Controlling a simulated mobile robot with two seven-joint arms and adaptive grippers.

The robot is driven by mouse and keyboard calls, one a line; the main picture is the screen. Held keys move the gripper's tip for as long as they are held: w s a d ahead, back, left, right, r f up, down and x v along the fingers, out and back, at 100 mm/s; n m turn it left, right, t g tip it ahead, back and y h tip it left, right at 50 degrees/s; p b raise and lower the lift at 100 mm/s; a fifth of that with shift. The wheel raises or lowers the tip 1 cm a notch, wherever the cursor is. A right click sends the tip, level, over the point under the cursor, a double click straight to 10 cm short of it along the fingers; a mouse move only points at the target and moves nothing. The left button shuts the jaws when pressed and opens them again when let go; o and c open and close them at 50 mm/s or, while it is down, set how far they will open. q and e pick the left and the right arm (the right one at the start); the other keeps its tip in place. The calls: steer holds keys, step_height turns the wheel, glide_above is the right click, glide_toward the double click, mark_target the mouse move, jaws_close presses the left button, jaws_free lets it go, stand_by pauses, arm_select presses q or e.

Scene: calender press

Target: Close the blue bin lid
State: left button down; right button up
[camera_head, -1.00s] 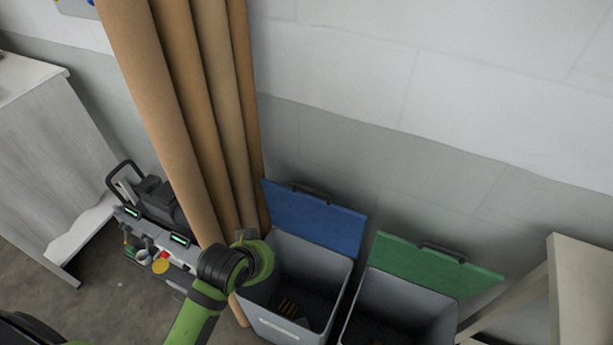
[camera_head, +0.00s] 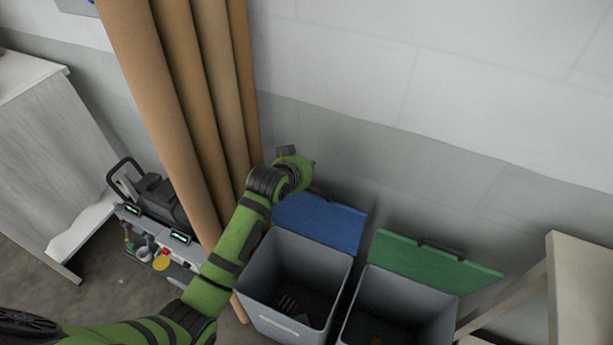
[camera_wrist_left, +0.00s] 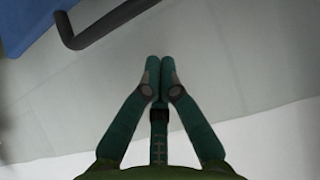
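The blue lid (camera_head: 322,222) stands open, tilted up at the back of its grey bin (camera_head: 262,275), with a dark handle (camera_head: 322,194) on its top edge. My left arm reaches in from the left, and its wrist is at the lid's upper left corner, hiding that corner. In the left wrist view the left gripper (camera_wrist_left: 159,66) has its two fingertips together with nothing between them. The blue lid (camera_wrist_left: 22,22) and its dark handle (camera_wrist_left: 100,27) are at the upper left there, apart from the fingers. My right gripper is not in view.
A second grey bin (camera_head: 440,322) with an open green lid (camera_head: 430,262) stands to the right. Tall brown rolls (camera_head: 165,110) lean on the wall at the left, close to my arm. A pale table (camera_head: 580,290) is at the far right.

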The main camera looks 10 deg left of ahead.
arm_select(q)
steer(key=f, duration=0.1)
steer(key=f+p, duration=0.2)
steer(key=shift+s+a+f, duration=0.1)
steer(key=shift+s, duration=0.2)
steer(key=shift+f, duration=0.15)
stand_by(0.3)
